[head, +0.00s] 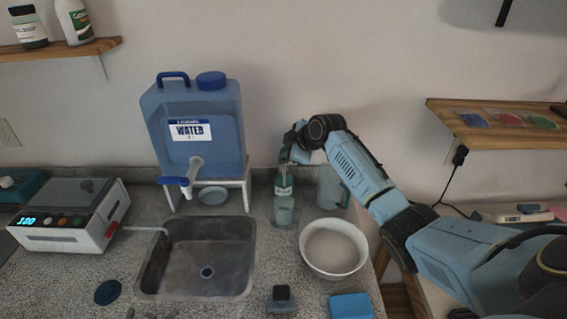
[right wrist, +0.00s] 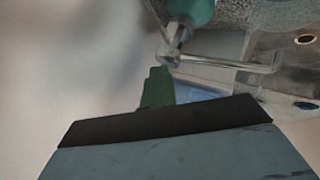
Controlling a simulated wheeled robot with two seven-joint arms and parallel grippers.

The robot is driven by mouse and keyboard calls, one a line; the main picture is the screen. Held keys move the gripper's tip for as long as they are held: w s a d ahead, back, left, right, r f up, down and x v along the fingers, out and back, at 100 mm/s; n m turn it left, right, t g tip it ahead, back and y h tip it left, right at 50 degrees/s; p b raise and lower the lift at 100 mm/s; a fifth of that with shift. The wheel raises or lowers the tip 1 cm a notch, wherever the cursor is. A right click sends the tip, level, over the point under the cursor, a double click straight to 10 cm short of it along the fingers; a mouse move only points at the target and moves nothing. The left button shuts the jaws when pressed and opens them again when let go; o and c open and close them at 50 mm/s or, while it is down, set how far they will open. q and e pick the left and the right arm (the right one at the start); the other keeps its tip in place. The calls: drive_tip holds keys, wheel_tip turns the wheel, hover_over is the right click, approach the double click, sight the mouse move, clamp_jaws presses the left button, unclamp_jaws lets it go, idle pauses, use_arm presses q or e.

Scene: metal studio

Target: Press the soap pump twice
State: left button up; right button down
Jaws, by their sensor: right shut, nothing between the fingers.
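The soap pump bottle (head: 284,207) is teal with a pale label and stands upright on the counter between the sink and the white bowl. Its teal body also shows at the top of the right wrist view (right wrist: 192,9), with the metallic pump head (right wrist: 171,48) below it. My right gripper (head: 284,159) is shut and empty, just above the bottle's top. In the right wrist view its green fingertips (right wrist: 158,86) are close to the pump head; I cannot tell whether they touch. My left gripper is not in view.
A sink (head: 200,262) lies left of the bottle, with a blue water container (head: 215,135) on a stand behind. A white bowl (head: 333,262) sits close on the right, a teal mug (head: 330,188) behind it. A blue sponge (head: 350,306) lies in front.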

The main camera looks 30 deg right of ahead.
drive_tip(key=shift+f, duration=0.15)
idle(0.3)
drive_tip(key=shift+s+f, duration=0.1)
drive_tip(key=shift+f, duration=0.35)
drive_tip(key=shift+r, duration=0.1)
drive_tip(key=shift+r+p, duration=0.25)
drive_tip(key=shift+p, duration=0.1)
wheel_tip(320, 180, up, 6)
drive_tip(key=p, duration=0.5)
drive_tip(key=shift+r+p, duration=0.2)
drive_tip(key=shift+p, duration=0.15)
